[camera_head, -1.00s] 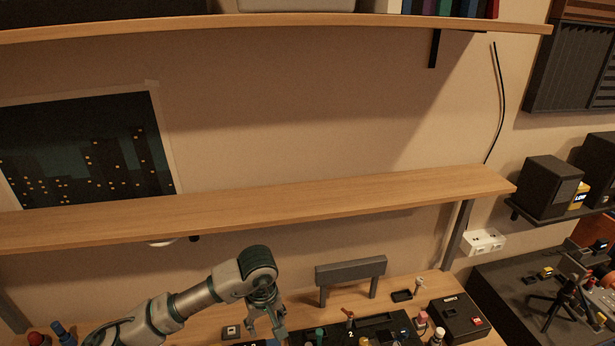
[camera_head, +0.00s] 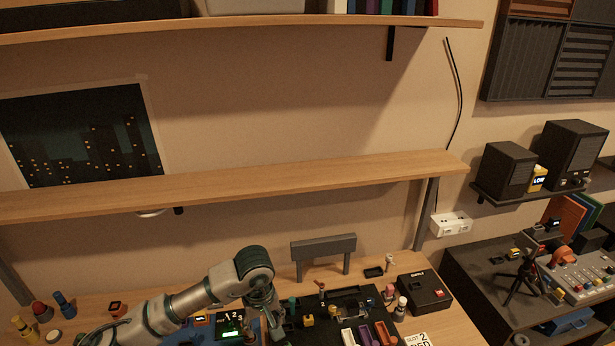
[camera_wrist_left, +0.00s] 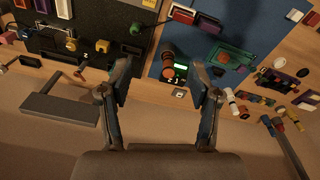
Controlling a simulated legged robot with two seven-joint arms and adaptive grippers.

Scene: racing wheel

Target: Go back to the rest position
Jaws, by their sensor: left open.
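My left arm comes in from the lower left in the head view. Its left gripper (camera_head: 268,312) points down over the workbench (camera_head: 448,322), close to a small unit with a lit display (camera_head: 230,324). In the left wrist view the two fingers of the left gripper (camera_wrist_left: 160,82) stand wide apart with nothing between them. Past the fingertips lie a blue mat (camera_wrist_left: 215,50) and a unit with a green display (camera_wrist_left: 180,66). My right gripper is not in view.
A wooden shelf (camera_head: 250,186) crosses above the bench. A grey bar stand (camera_head: 323,247), a dark tool panel (camera_head: 345,306) and a black box (camera_head: 424,293) stand right of the gripper. A side table with a mixer (camera_head: 580,275) is at the right.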

